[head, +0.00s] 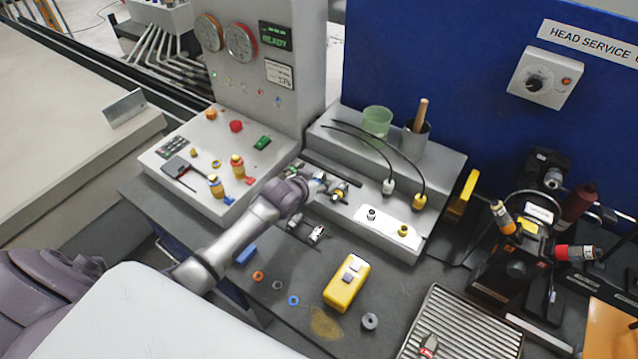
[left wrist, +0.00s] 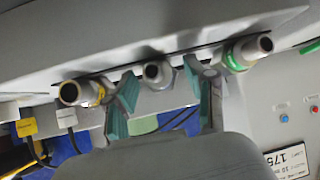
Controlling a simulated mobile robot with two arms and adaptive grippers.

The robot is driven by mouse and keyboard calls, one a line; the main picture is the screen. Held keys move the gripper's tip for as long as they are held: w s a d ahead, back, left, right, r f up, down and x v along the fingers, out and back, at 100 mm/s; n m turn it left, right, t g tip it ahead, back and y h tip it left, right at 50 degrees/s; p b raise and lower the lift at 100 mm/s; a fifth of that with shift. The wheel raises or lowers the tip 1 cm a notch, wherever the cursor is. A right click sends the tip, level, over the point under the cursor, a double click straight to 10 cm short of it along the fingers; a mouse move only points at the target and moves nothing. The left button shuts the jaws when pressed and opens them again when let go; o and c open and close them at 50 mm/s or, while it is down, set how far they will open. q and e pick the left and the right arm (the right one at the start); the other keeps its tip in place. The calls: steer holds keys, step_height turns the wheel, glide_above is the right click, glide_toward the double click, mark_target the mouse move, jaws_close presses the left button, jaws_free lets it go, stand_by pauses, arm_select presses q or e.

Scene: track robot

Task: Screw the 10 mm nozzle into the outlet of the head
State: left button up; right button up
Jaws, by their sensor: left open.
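My left gripper (head: 318,186) reaches in over the rack at the middle of the bench. In the left wrist view its teal fingertips (left wrist: 160,95) are apart. They lie to either side of a plain metal nozzle (left wrist: 157,74), and I cannot tell whether they touch it. A nozzle with a yellow ring (left wrist: 78,92) is on its left, and one with a green ring (left wrist: 248,52) is on its right. The yellow-ringed nozzle (head: 338,193) also shows in the head view. A dark head assembly (head: 515,265) stands at the right; its outlet is not clear. My right gripper is not in view.
A yellow box (head: 347,283), small coloured rings (head: 293,300) and a grey ring (head: 370,321) lie on the front bench. Metal fittings (head: 316,235) lie behind them. A ribbed tray (head: 470,325) is at front right. A control console (head: 205,165) stands left.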

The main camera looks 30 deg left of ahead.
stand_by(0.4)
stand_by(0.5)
arm_select(q)
steer(key=shift+p, duration=0.45)
steer(key=c, duration=1)
